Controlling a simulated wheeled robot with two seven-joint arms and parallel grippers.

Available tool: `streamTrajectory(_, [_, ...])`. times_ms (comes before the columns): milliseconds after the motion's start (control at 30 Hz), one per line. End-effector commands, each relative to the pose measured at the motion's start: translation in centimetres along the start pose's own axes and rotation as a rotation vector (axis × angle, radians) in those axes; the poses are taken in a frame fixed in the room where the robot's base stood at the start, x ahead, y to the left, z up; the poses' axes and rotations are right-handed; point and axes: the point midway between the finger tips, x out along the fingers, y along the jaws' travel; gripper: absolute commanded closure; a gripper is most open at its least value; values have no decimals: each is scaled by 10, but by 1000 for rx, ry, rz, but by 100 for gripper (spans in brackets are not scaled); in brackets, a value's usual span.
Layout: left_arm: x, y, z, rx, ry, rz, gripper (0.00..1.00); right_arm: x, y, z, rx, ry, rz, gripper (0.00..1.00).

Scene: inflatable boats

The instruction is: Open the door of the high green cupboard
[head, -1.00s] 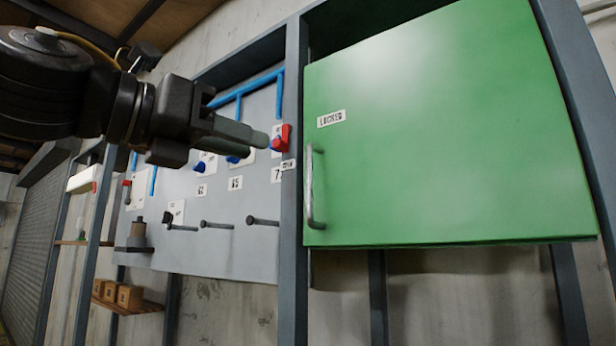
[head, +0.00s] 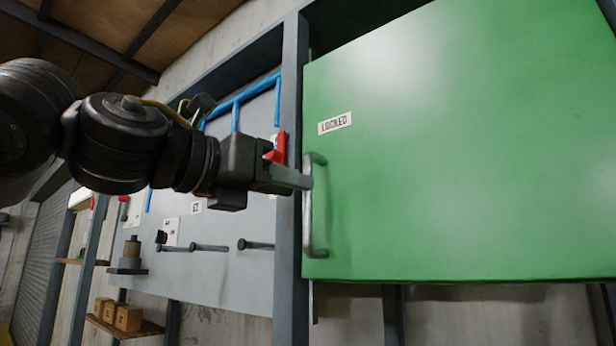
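The green cupboard door (head: 450,150) fills the right of the head view, high on the wall, with a "LOCKED" label (head: 335,123) near its left edge. I cannot tell whether it stands slightly ajar. A grey vertical bar handle (head: 308,228) is on its left edge. My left gripper (head: 300,180) reaches in from the left, with its fingertips at the upper part of the handle. The fingers overlap in this side view, so I cannot tell whether they are open or closed around the bar. My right gripper is not in view.
A dark post (head: 288,110) stands just left of the door. Left of it, a grey panel (head: 215,270) carries pegs, blue pipes (head: 236,115) and a red knob (head: 277,150), close behind my gripper. Small wooden boxes (head: 128,318) sit on a shelf lower left.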

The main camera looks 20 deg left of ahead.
Motion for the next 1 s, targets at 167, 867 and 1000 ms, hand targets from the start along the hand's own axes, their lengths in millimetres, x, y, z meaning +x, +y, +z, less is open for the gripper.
streamTrajectory(167, [28, 0, 2, 0, 2, -2, 70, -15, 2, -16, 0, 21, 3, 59])
streamTrajectory(867, [42, -1, 0, 0, -1, -3, 99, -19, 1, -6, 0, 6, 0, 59])
streamTrajectory(1000, [42, -1, 0, 0, -1, -3, 100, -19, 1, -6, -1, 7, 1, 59])
